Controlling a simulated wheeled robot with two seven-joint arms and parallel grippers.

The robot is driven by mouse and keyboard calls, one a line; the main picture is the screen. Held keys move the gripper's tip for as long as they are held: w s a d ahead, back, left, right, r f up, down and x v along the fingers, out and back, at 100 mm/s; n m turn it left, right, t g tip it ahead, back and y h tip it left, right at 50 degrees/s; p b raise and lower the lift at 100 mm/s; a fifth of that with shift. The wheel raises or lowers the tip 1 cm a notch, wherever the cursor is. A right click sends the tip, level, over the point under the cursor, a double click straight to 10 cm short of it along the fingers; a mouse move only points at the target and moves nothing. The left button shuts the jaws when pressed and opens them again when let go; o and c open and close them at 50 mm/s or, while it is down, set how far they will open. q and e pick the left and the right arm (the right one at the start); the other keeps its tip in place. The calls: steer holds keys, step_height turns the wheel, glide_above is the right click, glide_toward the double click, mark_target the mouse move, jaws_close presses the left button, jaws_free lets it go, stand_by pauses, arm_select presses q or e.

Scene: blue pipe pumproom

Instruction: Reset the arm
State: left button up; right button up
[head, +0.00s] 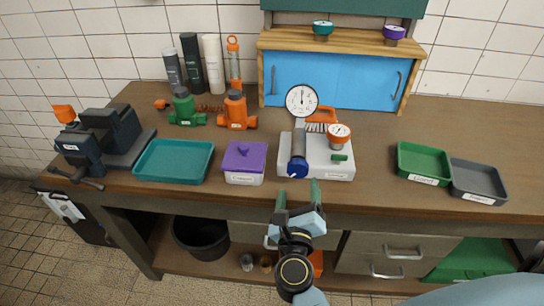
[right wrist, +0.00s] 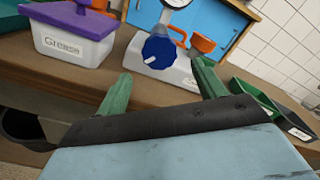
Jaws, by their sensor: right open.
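My right gripper (head: 298,192) is open and empty, just off the front edge of the workbench, below the white gauge base. In the right wrist view its two green fingers (right wrist: 162,90) stand wide apart with nothing between them. Beyond them is the white base (head: 316,157) with a blue knob (head: 298,169), which also shows in the right wrist view (right wrist: 158,52). My left gripper is not in view.
The wooden bench (head: 380,190) holds a purple-lidded Grease box (head: 244,162), a teal tray (head: 174,160), a green tray (head: 424,163) and a grey tray (head: 477,181). A black vise (head: 105,138) is at the left. A blue-doored cabinet (head: 333,80) stands behind. Drawers (head: 399,254) are below.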

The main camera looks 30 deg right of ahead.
steer(key=a+f+n+y, duration=0.5)
steer(key=a+f+n, duration=0.1)
steer(key=f+n, duration=0.35)
steer(key=s+a+f+n+g+y, duration=0.2)
steer(key=s+f+n, duration=0.25)
steer(key=f, duration=0.25)
steer(key=s+a+f+n+g+y, duration=0.1)
steer(key=s+f+n+y, duration=0.15)
steer(key=f+n, duration=0.45)
steer(key=s+a+f+n+g+y, duration=0.15)
steer(key=s+f+n, duration=0.25)
steer(key=f, duration=0.4)
steer(key=s+d+f+n+g, duration=0.3)
steer(key=s+f+n, duration=0.1)
steer(key=s, duration=0.4)
steer(key=s+d+f+n+g+h, duration=0.1)
steer(key=s+d+f+n+g, duration=0.2)
steer(key=s+f, duration=0.3)
steer(key=s+d+f+n+g, duration=0.4)
steer(key=s+f+n, duration=0.1)
steer(key=s, duration=0.6)
steer(key=shift+s+d+f+n+h, duration=0.15)
steer(key=shift+s+d+n+h, duration=0.25)
